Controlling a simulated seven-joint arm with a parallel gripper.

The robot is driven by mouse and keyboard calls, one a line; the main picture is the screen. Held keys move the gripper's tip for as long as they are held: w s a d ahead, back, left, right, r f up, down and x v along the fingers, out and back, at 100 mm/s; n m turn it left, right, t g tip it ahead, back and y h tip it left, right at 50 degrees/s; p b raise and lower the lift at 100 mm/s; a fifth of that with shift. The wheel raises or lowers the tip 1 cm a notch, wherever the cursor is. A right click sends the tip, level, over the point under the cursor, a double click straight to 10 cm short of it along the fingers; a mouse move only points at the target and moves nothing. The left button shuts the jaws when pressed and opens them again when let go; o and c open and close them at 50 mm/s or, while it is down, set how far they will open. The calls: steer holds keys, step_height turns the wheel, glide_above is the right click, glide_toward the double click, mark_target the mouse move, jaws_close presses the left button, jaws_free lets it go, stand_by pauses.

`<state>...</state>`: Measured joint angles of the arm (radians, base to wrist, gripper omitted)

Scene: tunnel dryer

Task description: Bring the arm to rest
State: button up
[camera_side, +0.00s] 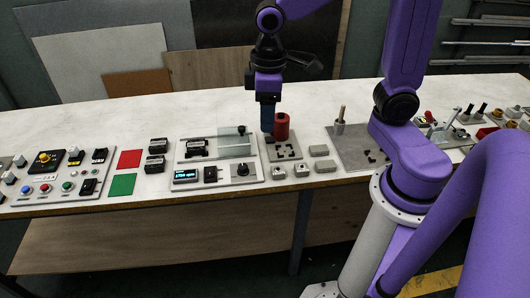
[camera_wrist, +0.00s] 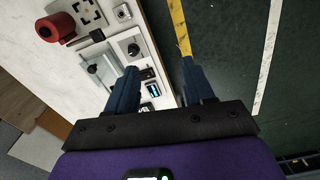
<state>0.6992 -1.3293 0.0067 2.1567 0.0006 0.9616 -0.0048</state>
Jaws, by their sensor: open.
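My gripper (camera_side: 267,130) hangs fingers-down in the side view, in line with the bench and just left of a red cylinder (camera_side: 282,126). Its dark blue fingers overlap edge-on there. In the wrist view my gripper (camera_wrist: 160,82) shows two fingers spread apart with nothing between them. Part of the dryer panel, with its lit display (camera_wrist: 153,89), and the bench's front edge and floor show beyond the fingers. The red cylinder also shows at upper left of the wrist view (camera_wrist: 55,27), clear of the fingers.
The white bench (camera_side: 100,120) carries a grey panel with a display (camera_side: 186,175) and knob, a button board (camera_side: 60,185), red (camera_side: 130,159) and green (camera_side: 122,185) squares, and small grey blocks (camera_side: 318,150). A grey plate with a peg (camera_side: 340,122) lies right of them. The back of the bench is mostly clear.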

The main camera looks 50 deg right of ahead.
steer(key=s+d+f+n, duration=0.1)
steer(key=s+n, duration=0.4)
steer(key=s, duration=1)
steer(key=shift+s+d+f, duration=0.2)
steer(key=shift+s+d, duration=0.15)
steer(key=shift+d, duration=0.15)
stand_by(0.6)
